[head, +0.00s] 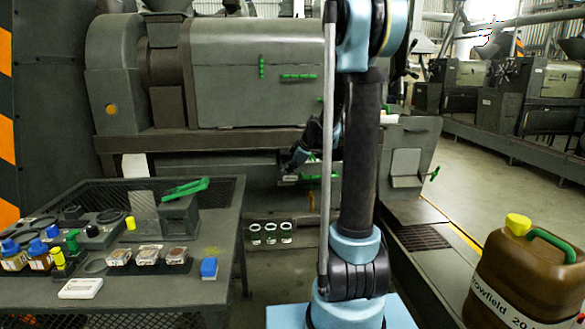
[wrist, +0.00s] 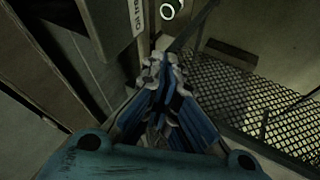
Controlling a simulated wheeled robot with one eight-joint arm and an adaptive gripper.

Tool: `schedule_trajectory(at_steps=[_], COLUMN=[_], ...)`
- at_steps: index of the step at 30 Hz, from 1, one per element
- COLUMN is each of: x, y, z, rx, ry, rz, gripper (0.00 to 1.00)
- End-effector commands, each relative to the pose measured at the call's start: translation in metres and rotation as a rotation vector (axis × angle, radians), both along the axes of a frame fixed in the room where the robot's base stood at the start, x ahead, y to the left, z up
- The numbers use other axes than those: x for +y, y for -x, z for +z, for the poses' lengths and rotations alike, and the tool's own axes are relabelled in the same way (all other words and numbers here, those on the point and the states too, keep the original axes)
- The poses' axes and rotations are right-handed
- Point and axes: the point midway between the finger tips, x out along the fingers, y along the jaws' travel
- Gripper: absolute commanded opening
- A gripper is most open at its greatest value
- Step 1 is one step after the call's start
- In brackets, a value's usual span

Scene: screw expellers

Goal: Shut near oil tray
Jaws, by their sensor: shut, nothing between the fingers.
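The near screw expeller (head: 255,85) is a large grey machine behind the bench. In the wrist view, a pale label (wrist: 138,17) reading "Oil tra…", cut off, is at the top, on a dark grey part that runs down the left. The oil tray itself I cannot make out clearly; in the head view its likely place under the expeller is partly hidden by my arm. My gripper (wrist: 155,65) is shut and empty, its fingers together below and right of the label. In the head view, my gripper (head: 296,160) is small and dark, low in front of the expeller; contact cannot be told.
A bench (head: 200,292) with bottles, sample dishes and a green-handled device stands at left. A brown jerrycan (head: 525,275) with a yellow cap is at lower right. Dark mesh (wrist: 255,95) lies at right in the wrist view. More expellers (head: 530,95) stand at back right.

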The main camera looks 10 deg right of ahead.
Motion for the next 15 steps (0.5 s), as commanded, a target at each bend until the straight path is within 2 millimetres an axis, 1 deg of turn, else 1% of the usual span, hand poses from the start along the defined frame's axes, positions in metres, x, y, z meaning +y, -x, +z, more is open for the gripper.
schedule_trajectory(at_steps=[3, 12, 15], x=[0.006, 0.02, 0.019], y=[-0.008, -0.025, -0.039], z=[-0.012, -0.041, -0.041], rx=[-0.001, 0.0, -0.001], ry=[0.001, 0.0, 0.0], rz=[0.002, 0.001, 0.0], gripper=[0.0, 0.0, 0.0])
